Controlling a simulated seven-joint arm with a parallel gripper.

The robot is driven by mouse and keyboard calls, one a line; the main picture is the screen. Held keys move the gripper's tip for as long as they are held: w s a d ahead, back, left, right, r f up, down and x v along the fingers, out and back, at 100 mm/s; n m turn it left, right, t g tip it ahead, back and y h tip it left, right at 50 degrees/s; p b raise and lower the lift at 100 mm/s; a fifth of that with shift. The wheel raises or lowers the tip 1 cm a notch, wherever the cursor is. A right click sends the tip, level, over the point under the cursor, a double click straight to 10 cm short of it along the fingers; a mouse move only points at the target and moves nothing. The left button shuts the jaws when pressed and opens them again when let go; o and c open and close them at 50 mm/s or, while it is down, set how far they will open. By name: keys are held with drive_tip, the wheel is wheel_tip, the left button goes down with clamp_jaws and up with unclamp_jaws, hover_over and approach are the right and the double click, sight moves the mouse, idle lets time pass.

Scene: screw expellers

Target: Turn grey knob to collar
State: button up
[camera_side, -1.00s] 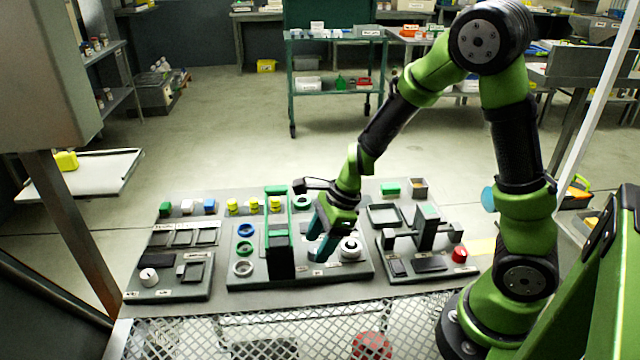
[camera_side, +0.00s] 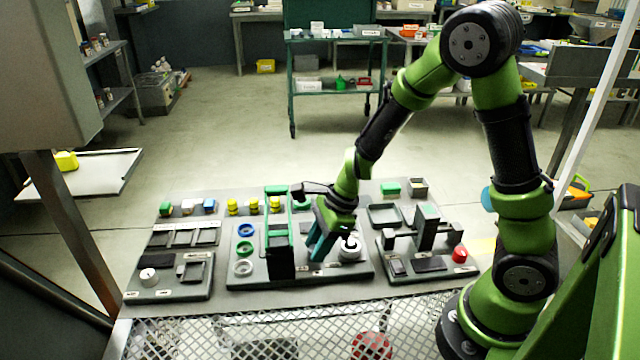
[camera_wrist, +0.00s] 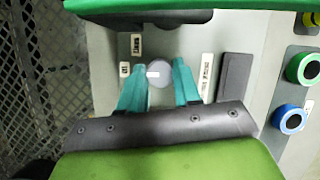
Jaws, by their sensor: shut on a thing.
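The grey knob (camera_wrist: 158,74) shows in the wrist view as a round disc with a short white mark lying nearly level across it. My gripper (camera_wrist: 160,82) has its teal fingers on both sides of the knob and is shut on it. In the side view my gripper (camera_side: 320,246) reaches down to the middle panel, and its fingers hide the knob. Small white labels stand around the knob: one to its left (camera_wrist: 125,69), one above (camera_wrist: 137,43) and one to its right (camera_wrist: 207,76). Their print is too small to read surely, so I cannot tell which says collar.
A tall black upright (camera_side: 281,255) with a green top stands close left of my gripper. A pale round fitting (camera_side: 351,248) is close on the right. Blue (camera_side: 246,230) and green (camera_side: 245,248) rings lie further left. The right panel holds a red knob (camera_side: 460,254).

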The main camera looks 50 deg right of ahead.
drive_tip(key=shift+n, duration=0.3)
drive_tip(key=n, duration=0.2)
drive_tip(key=n+g, duration=0.1)
drive_tip(key=n, duration=0.1)
drive_tip(key=n+g+y, duration=0.1)
drive_tip(key=shift+w+d+n, duration=0.15)
drive_tip(key=shift+w+n, duration=0.1)
drive_tip(key=shift+n, duration=0.15)
drive_tip(key=n+g, duration=0.2)
drive_tip(key=n, duration=0.3)
drive_tip(key=shift+w+r, duration=0.1)
drive_tip(key=shift+w, duration=0.05)
drive_tip(key=shift+n, duration=0.4)
drive_tip(key=o, duration=1)
drive_tip(key=shift+o, duration=0.2)
drive_tip(key=v, duration=1.6)
drive_tip(key=shift+w+r, duration=0.3)
drive_tip(key=shift+r, duration=0.15)
